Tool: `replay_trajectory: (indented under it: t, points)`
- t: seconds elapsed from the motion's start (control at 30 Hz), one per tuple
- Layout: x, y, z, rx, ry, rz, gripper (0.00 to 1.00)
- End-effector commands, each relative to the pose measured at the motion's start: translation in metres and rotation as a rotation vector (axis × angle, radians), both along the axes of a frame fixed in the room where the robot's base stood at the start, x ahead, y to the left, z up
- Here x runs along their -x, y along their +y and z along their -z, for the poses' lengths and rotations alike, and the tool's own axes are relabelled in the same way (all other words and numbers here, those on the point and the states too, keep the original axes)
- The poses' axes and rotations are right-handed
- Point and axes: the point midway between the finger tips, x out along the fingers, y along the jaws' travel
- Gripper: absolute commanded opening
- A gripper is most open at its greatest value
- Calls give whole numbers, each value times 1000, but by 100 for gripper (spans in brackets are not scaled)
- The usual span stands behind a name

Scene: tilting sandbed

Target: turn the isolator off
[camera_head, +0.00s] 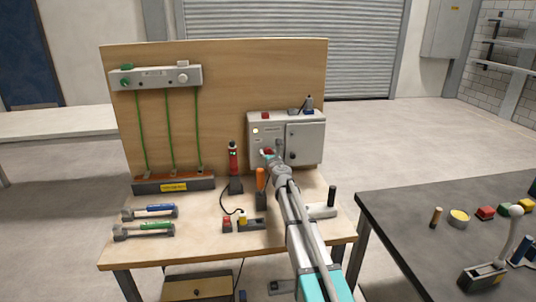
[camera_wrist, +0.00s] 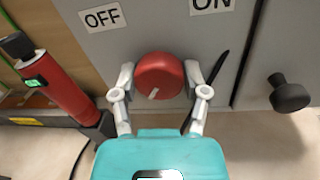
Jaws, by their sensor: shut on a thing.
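The isolator is a round red knob (camera_wrist: 160,76) on the front of a grey box (camera_head: 256,154). Above it in the wrist view are an OFF label (camera_wrist: 103,18) at the left and an ON label (camera_wrist: 212,4) at the right. A pale mark on the knob's face slants toward the lower left. My gripper (camera_wrist: 160,84) is shut on the knob, with one finger at each side. In the head view my arm reaches to the box's lower left, and a little red of the knob (camera_head: 268,152) shows beside my gripper (camera_head: 270,158).
A red tester with a green display (camera_head: 233,160) stands left of the box; it also shows in the wrist view (camera_wrist: 62,90). A black door knob (camera_wrist: 290,95) sticks out at the right. Tools (camera_head: 150,212) lie at the bench's left.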

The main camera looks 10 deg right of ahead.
Motion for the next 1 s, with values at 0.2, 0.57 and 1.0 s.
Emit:
replay_trajectory:
  t: [0.2,0.57,1.0]
  points:
    - [0,0,0,14,0,-1,11]
    - [-1,0,-1,163,0,-1,11]
    - [-1,0,-2,547,1,-1,11]
